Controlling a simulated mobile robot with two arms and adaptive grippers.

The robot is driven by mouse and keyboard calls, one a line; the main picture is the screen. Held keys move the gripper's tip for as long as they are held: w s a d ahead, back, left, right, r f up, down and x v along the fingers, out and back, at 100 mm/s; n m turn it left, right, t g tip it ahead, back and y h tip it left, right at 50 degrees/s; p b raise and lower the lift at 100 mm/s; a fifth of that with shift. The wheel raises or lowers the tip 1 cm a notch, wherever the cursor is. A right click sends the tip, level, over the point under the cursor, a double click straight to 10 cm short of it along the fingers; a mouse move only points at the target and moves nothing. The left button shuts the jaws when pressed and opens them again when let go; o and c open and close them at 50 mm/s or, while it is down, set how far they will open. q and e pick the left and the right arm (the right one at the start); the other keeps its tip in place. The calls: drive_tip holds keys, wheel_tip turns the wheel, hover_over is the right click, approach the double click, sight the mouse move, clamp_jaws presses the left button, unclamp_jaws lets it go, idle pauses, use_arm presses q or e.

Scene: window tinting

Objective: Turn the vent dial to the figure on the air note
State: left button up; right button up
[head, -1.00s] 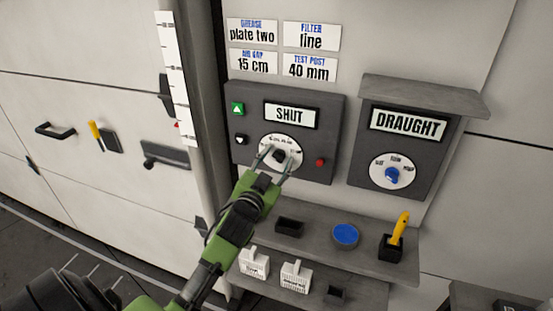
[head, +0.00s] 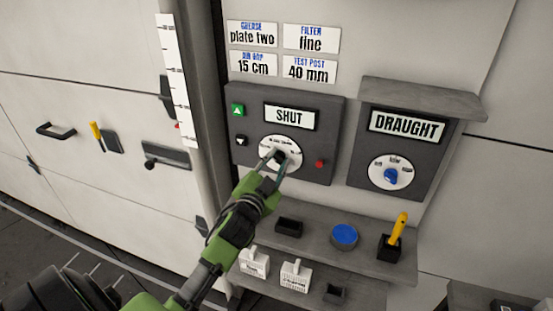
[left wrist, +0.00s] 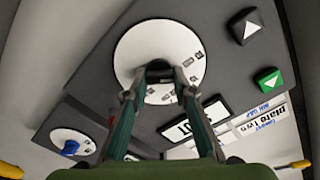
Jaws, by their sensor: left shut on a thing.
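The vent dial (head: 279,142) is a white disc with a small dark knob, on a dark panel (head: 329,100) whose display reads SHUT (head: 289,116). The air note (head: 253,65) above the panel reads 15 cm. My left gripper (head: 276,156) is shut on the dial's knob, with a finger on each side. The left wrist view shows my gripper (left wrist: 157,70) at the knob and the white disc (left wrist: 140,45) upside down. The fingers cover part of the dial, and its markings are too small to read. My right gripper is out of view.
A DRAUGHT panel (head: 366,151) with a blue-knobbed dial (head: 390,176) stands to the right under a ledge (head: 425,97). Up and down buttons (head: 238,110) and a red button (head: 320,163) flank the dial. Shelves below hold a blue disc (head: 344,235) and a yellow-handled tool (head: 399,226).

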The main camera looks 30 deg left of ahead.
use_arm(q)
drive_tip(key=m+p, duration=0.1)
drive_tip(key=m, duration=0.2)
drive_tip(key=shift+d+f+m, duration=0.1)
drive_tip(key=shift+m, duration=1.3)
drive_tip(key=o, duration=1.1)
drive_tip(key=shift+s+f, duration=0.1)
drive_tip(key=shift+s, duration=0.15)
drive_tip(key=v, duration=1.1)
drive_tip(key=shift+s, duration=0.25)
